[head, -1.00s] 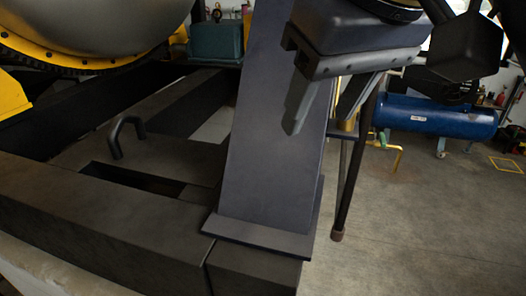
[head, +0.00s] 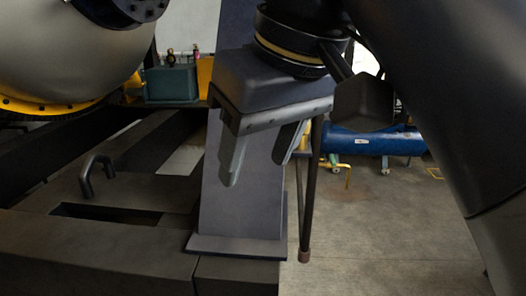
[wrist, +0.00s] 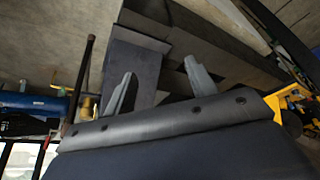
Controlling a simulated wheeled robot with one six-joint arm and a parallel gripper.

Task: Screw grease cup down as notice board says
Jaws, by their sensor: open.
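My gripper (head: 262,158) is open and empty in the head view, its two grey fingers pointing down in front of the dark upright column. In the wrist view my gripper (wrist: 158,85) also shows with its fingers apart and nothing between them. I cannot make out a grease cup or a notice board in either view.
The dark column (head: 240,205) stands on a dark frame (head: 95,262) with a bent handle (head: 97,165). A large rounded tank (head: 60,50) with a yellow rim is at left. A teal box (head: 170,83) and blue cylinder (head: 365,142) are behind. Concrete floor (head: 370,235) is open at right.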

